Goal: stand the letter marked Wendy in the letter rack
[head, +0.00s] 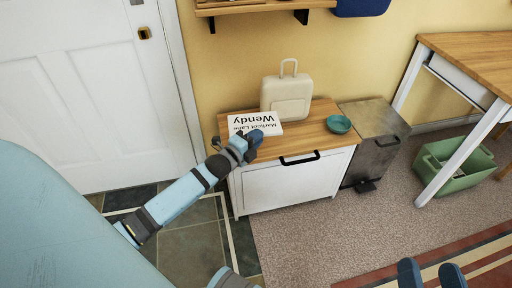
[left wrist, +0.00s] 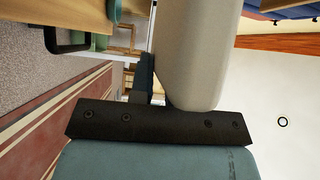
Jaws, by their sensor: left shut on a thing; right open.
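The white letter (head: 255,122) shows the name Wendy, upside down in the head view. My left gripper (head: 250,146) is shut on its near edge, above the front left of the white cabinet. A cream upright holder with a loop handle (head: 287,98), which looks like the letter rack, stands on the cabinet just behind and right of the letter. In the left wrist view a large rounded cream surface (left wrist: 200,50) fills the space ahead of the gripper; I cannot tell whether it is the rack. My right gripper (head: 432,274) is open and empty above the floor at the lower right.
The cabinet has a wooden top (head: 313,137) with a teal bowl (head: 339,124) at its right. A metal pedal bin (head: 372,135) stands beside it. A green crate (head: 455,168) sits under a wooden table (head: 475,60). A shelf (head: 245,7) hangs on the wall above.

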